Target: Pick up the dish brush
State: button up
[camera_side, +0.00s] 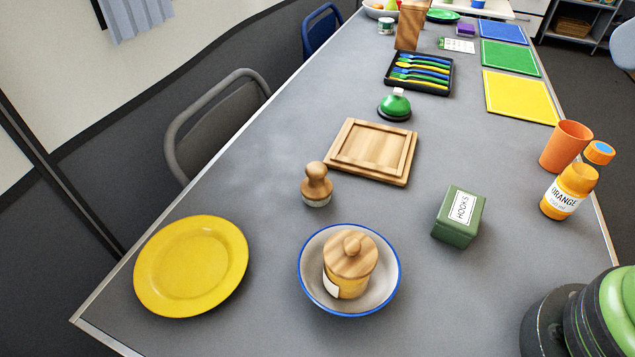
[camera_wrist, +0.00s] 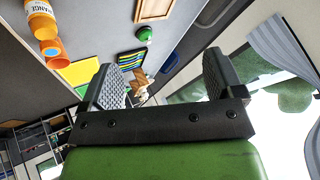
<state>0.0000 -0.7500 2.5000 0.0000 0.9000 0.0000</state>
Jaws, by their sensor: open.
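The dish brush (camera_side: 316,181) has a round wooden knob and a short pale bristle base. It stands upright on the grey table in the side view, between the wooden board and the blue-rimmed bowl. I cannot make it out in the wrist view. My gripper (camera_wrist: 163,78) shows in the wrist view with its two dark ridged fingers wide apart and nothing between them. The fingers do not show in the side view, where only a green and black part of my arm is at the lower right corner. My gripper is away from the brush.
A bowl (camera_side: 306,286) holds a wooden-lidded jar (camera_side: 350,262). A yellow plate (camera_side: 191,266), green HOOKS box (camera_side: 459,217), wooden board (camera_side: 370,151), green bell (camera_side: 395,106), orange bottle (camera_side: 568,192) and orange cup (camera_side: 565,146) stand around. Table left of the brush is clear.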

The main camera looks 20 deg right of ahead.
jog(key=n+g+h, duration=0.1)
jog(key=n+g, duration=0.2)
jog(key=n, duration=0.4)
send_over(316, 180)
jog(key=s+d, duration=0.2)
notch_tip(316, 180, down, 20)
jog(key=x, duration=0.4)
jog(key=shift+w+a, duration=0.15)
jog(key=shift+a, duration=0.05)
jog(key=shift+x, duration=3)
jog(key=shift+c, duration=0.2)
jog(key=c, duration=0.9)
